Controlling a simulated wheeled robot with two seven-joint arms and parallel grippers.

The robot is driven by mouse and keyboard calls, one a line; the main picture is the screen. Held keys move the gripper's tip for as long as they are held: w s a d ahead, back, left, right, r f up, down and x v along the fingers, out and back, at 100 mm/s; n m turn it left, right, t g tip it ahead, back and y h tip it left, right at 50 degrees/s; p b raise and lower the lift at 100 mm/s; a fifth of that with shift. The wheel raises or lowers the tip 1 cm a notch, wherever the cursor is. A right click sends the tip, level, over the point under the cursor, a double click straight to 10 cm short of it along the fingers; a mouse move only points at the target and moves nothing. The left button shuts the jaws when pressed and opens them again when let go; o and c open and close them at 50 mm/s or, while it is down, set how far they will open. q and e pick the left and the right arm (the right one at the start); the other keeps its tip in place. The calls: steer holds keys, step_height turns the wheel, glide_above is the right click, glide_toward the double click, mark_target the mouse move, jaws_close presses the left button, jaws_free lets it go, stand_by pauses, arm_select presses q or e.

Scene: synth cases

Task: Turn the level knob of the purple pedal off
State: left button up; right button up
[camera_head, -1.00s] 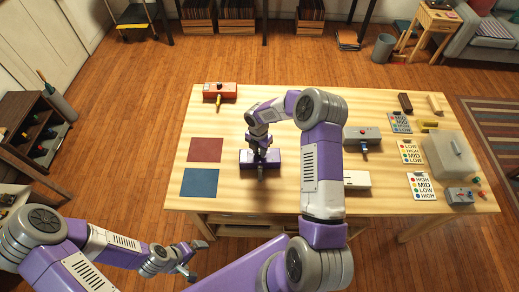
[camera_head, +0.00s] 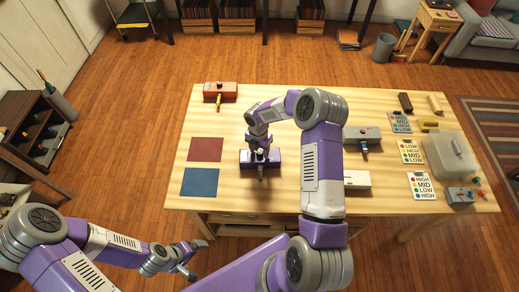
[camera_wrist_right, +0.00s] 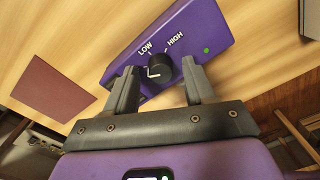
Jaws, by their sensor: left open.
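The purple pedal (camera_head: 247,160) lies on the wooden table. The right wrist view shows its purple top (camera_wrist_right: 203,25) with a black round knob (camera_wrist_right: 159,68) between LOW and HIGH labels. The knob's white mark points to the lower left, on the side away from the labels. A green light (camera_wrist_right: 207,51) shows on the pedal. My right gripper (camera_wrist_right: 160,85) is open at the pedal, one finger on each side of the knob with gaps between. It also shows over the pedal in the head view (camera_head: 260,152). My left gripper (camera_head: 187,272) is open and empty, off the table's front left.
A red pedal (camera_head: 225,90), a grey pedal (camera_head: 353,134) and a white pedal (camera_head: 357,180) stand around. Red (camera_head: 205,149) and blue (camera_head: 200,182) squares lie left. Label cards (camera_head: 422,186) and a clear case (camera_head: 450,155) are at the right.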

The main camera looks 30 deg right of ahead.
mark_target(259, 151)
step_height(259, 151, up, 8)
steer(key=shift+w+f+p, duration=0.1)
steer(key=shift+f+p, duration=0.1)
steer(key=shift+p, duration=0.15)
stand_by(0.5)
